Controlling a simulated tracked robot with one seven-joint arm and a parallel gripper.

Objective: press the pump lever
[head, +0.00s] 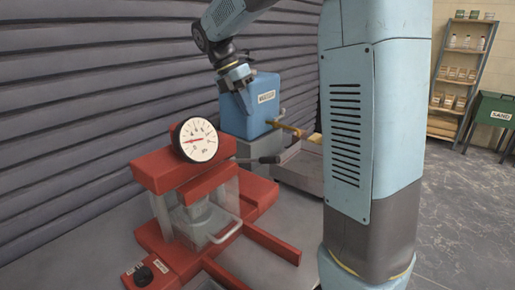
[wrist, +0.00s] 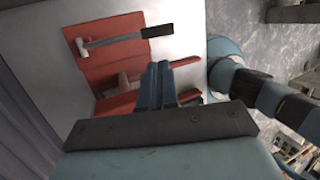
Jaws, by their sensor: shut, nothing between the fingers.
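The pump lever (head: 268,160) sticks out to the right from the red press (head: 168,168), below and right of its round gauge (head: 196,140). In the wrist view the lever (wrist: 112,39) is a pale metal rod with a black grip, lying across a red block. My gripper (head: 246,112) hangs fingers down in front of the blue box, above the lever and apart from it in the head view. In the wrist view my gripper's fingers (wrist: 161,68) are together and empty, just below the black grip in the picture. The height gap to the lever is hard to tell.
A blue labelled box (head: 262,108) stands behind my gripper. A grey tray (head: 302,172) is right of the press. A small red control box (head: 146,272) with a black knob is at the front. A ribbed wall (head: 70,110) closes the left side.

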